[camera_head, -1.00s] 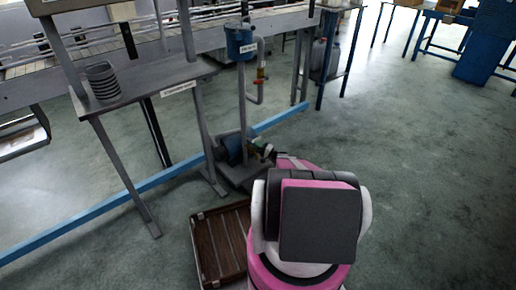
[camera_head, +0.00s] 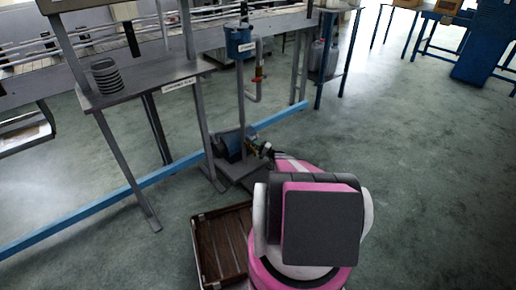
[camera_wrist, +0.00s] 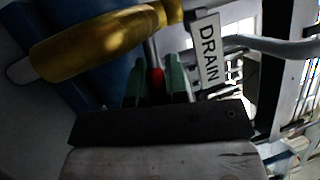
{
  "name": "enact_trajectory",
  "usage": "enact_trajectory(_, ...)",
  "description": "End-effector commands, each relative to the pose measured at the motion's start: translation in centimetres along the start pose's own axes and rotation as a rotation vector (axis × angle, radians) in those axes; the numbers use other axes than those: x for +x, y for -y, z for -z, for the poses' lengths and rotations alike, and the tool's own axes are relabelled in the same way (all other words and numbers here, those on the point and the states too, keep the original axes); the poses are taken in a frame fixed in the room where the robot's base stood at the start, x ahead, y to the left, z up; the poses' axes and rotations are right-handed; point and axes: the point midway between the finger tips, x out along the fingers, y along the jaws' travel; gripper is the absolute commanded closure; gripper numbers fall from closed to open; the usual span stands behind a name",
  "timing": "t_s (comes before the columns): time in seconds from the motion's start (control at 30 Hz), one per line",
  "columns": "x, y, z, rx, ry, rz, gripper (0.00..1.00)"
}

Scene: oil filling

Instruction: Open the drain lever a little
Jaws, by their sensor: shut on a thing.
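In the wrist view, the drain lever has a red handle (camera_wrist: 157,82) on a grey stem that runs up to a brass fitting (camera_wrist: 100,45). My gripper (camera_wrist: 157,85) has its green-tipped fingers on both sides of the red handle and is shut on it. A white sign reading DRAIN (camera_wrist: 208,50) is just right of the fingers. The lever and fingertips are too small to make out there.
A brown slatted tray (camera_head: 224,245) lies on the floor left of my arm. A grey table (camera_head: 145,85) with a coiled ring stack (camera_head: 106,77) stands at the left. A blue floor rail (camera_head: 100,205) runs past the unit. The floor at right is clear.

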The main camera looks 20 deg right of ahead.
Motion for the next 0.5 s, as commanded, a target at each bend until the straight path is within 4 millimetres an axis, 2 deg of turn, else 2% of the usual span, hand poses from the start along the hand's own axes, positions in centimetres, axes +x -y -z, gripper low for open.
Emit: enact_trajectory(0.5, -0.3, -1.6, -0.3, 0.275, -0.06, 0.113, 1.0)
